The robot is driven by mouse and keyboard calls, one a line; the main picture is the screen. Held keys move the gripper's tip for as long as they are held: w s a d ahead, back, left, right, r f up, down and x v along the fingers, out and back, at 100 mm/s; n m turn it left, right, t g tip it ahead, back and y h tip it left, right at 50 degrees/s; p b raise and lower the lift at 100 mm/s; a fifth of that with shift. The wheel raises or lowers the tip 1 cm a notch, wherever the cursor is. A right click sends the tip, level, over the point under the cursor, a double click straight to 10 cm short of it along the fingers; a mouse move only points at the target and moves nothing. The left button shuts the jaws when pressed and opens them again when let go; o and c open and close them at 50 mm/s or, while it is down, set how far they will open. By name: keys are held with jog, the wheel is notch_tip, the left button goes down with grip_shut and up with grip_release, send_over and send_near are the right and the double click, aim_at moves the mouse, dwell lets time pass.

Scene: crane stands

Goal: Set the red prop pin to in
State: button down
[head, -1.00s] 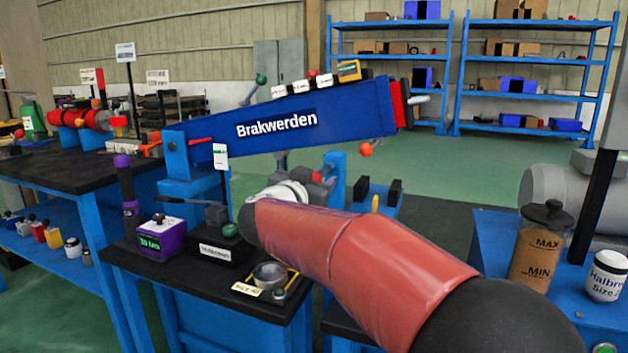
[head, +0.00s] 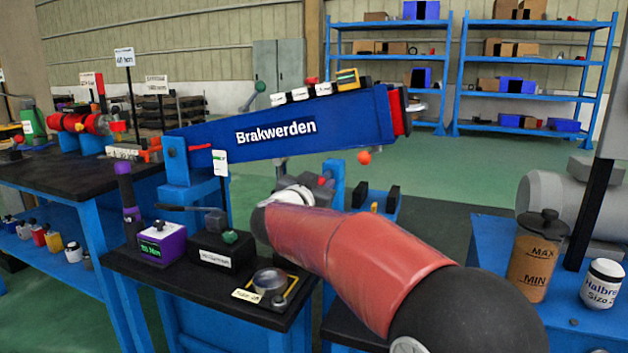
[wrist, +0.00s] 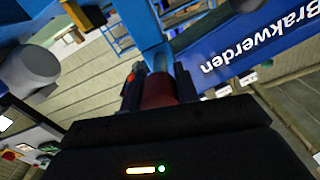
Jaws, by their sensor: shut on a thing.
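My gripper (wrist: 158,76) is shut on a red cylinder, which looks like the red prop pin (wrist: 157,92), in the wrist view. A finger stands on each side of it. The pin's far end meets the area by a blue post (wrist: 140,25); I cannot tell how deep it sits. The blue boom marked Brakwerden (head: 210,150) slopes up to the right in the head view, and it also shows in the wrist view (wrist: 225,45). In the head view my red arm hides most of the gripper and the pin.
A black-topped bench (head: 190,295) below the boom carries a purple display box (head: 162,245), a black box with a green knob (head: 215,252) and a round dish (head: 270,281). At right, a blue stand (head: 480,265) holds a brown jar (head: 535,265) and a white jar (head: 602,285).

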jog(key=shift+w+d, duration=0.15)
jog(key=shift+w, duration=0.4)
jog(key=c, duration=1.1)
grip_release()
jog(key=shift+o, duration=0.2)
jog(key=shift+s, duration=0.1)
jog(key=v, duration=0.7)
jog(key=shift+s, duration=0.35)
